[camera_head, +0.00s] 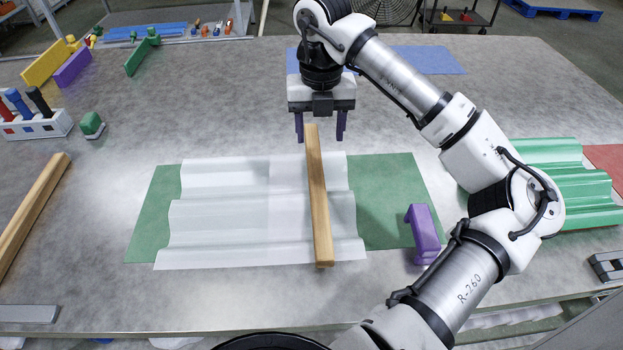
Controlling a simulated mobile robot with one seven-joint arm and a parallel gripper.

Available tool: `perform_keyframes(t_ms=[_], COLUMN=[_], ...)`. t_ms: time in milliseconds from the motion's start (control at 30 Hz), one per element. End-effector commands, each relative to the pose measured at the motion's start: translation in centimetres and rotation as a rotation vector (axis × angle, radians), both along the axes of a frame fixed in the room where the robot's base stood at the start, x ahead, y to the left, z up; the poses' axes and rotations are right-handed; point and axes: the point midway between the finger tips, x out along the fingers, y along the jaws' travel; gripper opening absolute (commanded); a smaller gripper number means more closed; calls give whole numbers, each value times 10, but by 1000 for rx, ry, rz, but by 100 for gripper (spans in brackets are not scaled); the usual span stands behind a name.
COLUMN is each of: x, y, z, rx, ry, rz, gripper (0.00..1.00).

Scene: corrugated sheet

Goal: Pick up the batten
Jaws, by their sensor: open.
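A long wooden batten (318,200) lies on a white corrugated sheet (225,215), near its right side, running from front to back across the ridges. The sheet rests on a green mat (390,190). My gripper (320,128) points down above the batten's far end, with its purple fingers apart on either side of that end. It is open and holds nothing. I cannot tell how high the fingertips are above the batten. A second wooden bar (30,215) lies at the table's left edge.
A purple bracket (422,232) stands right of the sheet. A green corrugated sheet (560,180) lies at the right. A white rack of screwdrivers (38,125) and a green block (92,124) are at the left. The grey table between these is mostly clear.

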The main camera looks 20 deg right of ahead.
Motion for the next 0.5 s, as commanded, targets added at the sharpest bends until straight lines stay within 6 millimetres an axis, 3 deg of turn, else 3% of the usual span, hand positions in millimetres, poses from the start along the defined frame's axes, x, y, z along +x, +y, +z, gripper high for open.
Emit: perform_keyframes(t_ms=[300,500], x=[-1,0], y=[2,2], z=[-58,-77], rx=[7,5], ry=[2,0], rz=[4,5], gripper=[56,56])
